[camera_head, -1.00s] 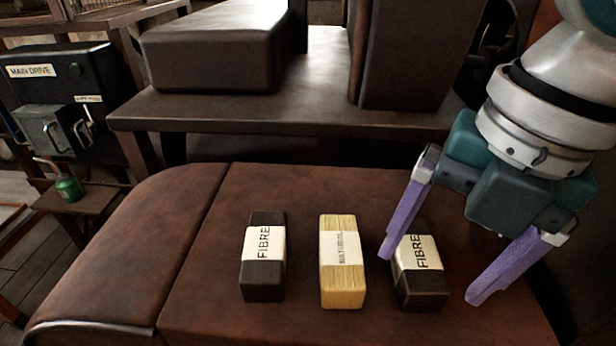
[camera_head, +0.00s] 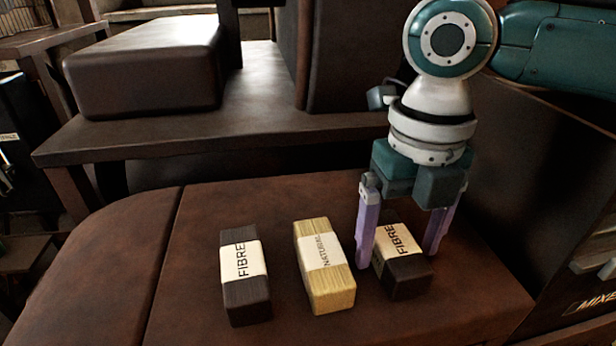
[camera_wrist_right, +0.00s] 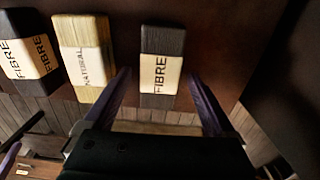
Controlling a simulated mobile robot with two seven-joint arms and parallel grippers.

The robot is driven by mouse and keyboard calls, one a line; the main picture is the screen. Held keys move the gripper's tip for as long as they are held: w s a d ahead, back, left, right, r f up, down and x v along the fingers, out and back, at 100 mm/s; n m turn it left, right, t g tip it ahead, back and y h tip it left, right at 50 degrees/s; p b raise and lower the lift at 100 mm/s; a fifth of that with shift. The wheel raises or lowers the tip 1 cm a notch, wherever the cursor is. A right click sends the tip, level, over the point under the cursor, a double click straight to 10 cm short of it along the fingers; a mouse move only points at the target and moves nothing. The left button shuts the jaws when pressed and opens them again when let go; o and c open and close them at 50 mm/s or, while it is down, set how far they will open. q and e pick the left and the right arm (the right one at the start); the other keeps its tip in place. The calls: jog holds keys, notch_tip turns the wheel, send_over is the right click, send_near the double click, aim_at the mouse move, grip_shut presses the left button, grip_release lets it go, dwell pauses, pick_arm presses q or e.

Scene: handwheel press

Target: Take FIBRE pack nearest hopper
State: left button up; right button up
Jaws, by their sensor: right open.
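Two dark packs with white FIBRE labels lie on the brown table. The right FIBRE pack (camera_head: 404,270) is between the spread purple fingers of my right gripper (camera_head: 398,258), which is open. In the right wrist view the same pack (camera_wrist_right: 162,45) shows ahead of and between the fingertips (camera_wrist_right: 165,85), with no grip on it. The left FIBRE pack (camera_head: 245,285) lies at the left; it also shows in the right wrist view (camera_wrist_right: 22,75). A pale pack labelled NATURAL (camera_head: 326,273) lies between the two. No hopper can be clearly identified. My left gripper is not seen in the head view.
A dark raised shelf (camera_head: 230,125) with a large brown block (camera_head: 145,65) stands behind the packs. A dark machine side with a partly cut-off MIXE label (camera_head: 590,303) is at the right. The table front (camera_head: 190,320) has clear space.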

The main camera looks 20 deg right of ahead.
jog(key=shift+f, duration=0.65)
grip_shut()
